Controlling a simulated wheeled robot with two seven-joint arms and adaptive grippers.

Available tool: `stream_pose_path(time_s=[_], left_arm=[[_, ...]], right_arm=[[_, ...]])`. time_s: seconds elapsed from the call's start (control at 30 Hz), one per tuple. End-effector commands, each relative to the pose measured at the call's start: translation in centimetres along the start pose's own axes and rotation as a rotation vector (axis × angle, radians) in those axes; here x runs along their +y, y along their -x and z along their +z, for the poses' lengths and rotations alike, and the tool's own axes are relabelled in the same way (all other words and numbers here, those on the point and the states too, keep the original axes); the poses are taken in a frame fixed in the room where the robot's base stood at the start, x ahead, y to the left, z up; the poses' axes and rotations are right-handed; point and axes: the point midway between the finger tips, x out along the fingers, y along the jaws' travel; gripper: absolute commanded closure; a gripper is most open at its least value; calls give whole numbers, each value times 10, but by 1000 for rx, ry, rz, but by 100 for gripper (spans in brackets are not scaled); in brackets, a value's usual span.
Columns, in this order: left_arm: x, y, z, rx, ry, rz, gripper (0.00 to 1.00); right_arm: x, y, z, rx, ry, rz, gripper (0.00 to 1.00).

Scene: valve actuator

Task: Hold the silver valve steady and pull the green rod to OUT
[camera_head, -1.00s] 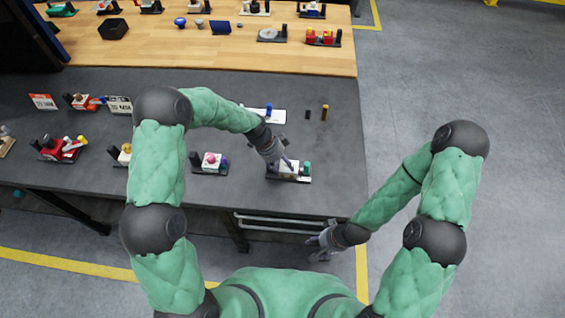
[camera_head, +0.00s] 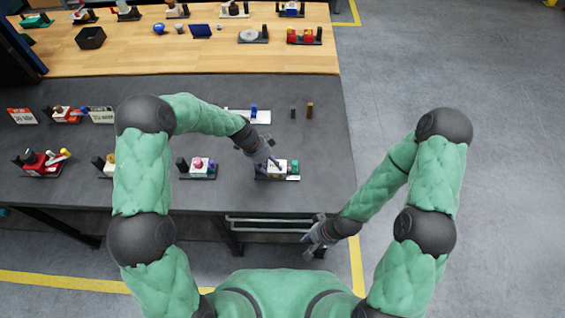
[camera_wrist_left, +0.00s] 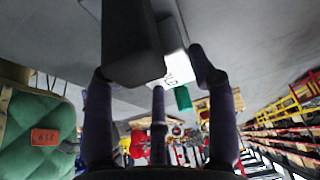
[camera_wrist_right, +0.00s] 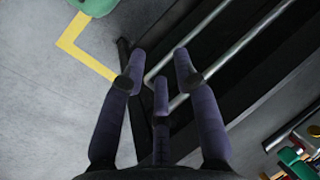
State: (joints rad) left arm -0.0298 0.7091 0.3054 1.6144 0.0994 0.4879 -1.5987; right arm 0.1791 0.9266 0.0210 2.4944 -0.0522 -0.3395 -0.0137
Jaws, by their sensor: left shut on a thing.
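The silver valve (camera_head: 277,172) is a pale block on a dark base near the table's front right edge. The green rod end (camera_head: 295,168) sticks out at its right side. In the left wrist view the valve's pale face (camera_wrist_left: 176,66) carries dark lettering, with the green rod end (camera_wrist_left: 182,97) below it and a dark block (camera_wrist_left: 130,45) beside it. My left gripper (camera_head: 272,160) is shut on the valve, partly covering it. My right gripper (camera_head: 311,232) is open and empty in front of the table, lower than the rod; its spread fingers (camera_wrist_right: 160,75) show in its wrist view.
A similar unit with a pink knob (camera_head: 198,164) stands left of the valve. A white-based piece (camera_head: 248,116) and two small upright pegs (camera_head: 309,110) stand behind. Silver rails (camera_head: 268,228) run below the table's front edge. Floor right of the table is clear.

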Motion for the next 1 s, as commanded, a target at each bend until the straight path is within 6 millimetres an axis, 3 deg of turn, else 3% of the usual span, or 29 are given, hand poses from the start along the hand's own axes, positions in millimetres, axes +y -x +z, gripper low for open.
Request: stream_pose_path(time_s=[0.37,0.5,0.77,1.0], left_arm=[[4,-4,1,-1,-1,9,94],[4,-4,1,-1,-1,10,94],[5,-4,1,-1,-1,12,94],[5,-5,1,-1,-1,13,94]], right_arm=[[-55,45,-26,29,537,-54,69],[-66,53,-56,13,679,-14,69],[-83,74,-127,-35,792,103,69],[-117,125,-199,-83,885,242,69]])
